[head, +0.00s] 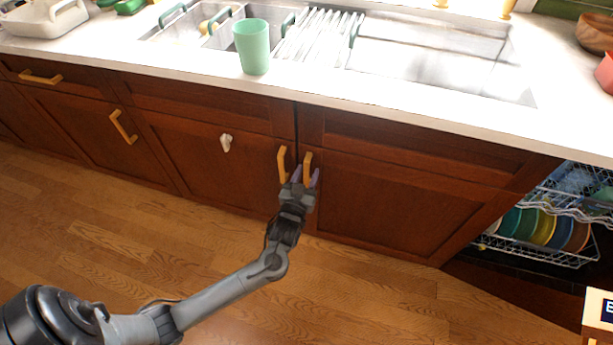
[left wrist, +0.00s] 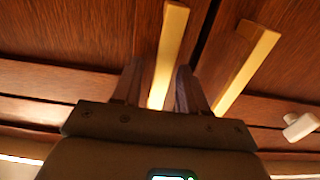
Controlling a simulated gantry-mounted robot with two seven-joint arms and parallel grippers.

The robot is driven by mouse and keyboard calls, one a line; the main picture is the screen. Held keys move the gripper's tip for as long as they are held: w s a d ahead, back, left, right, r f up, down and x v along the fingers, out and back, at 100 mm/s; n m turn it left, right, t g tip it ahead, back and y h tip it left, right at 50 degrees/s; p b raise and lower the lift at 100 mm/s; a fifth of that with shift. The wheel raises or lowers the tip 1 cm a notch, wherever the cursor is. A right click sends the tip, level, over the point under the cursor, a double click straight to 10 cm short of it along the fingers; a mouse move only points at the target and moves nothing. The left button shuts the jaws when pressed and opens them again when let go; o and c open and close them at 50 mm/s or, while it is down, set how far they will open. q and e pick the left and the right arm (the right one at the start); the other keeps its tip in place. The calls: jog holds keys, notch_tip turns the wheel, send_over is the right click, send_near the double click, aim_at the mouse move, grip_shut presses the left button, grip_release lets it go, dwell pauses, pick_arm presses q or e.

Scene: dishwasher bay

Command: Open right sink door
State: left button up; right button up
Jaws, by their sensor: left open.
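The right sink door (head: 390,208) is a shut, dark wood panel under the sink. Its yellow upright handle (head: 307,160) is at the door's left edge. My left gripper (head: 304,176) is at this handle with its fingers open. In the left wrist view, the same handle (left wrist: 171,45) runs between the two open fingers, one on each side. Whether either finger touches it I cannot tell. The left sink door (head: 205,165) is also shut, and its handle (head: 282,164) is just left of the gripper, outside the fingers. My right gripper is not in view.
The white counter (head: 440,112) overhangs the doors and bears a green cup (head: 252,46). A white child lock (head: 226,143) is on the left door. An open dishwasher rack (head: 545,250) with plates is at right. The wooden floor (head: 340,290) in front is clear.

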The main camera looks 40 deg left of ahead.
pick_arm(q)
grip_shut()
dwell(0.3)
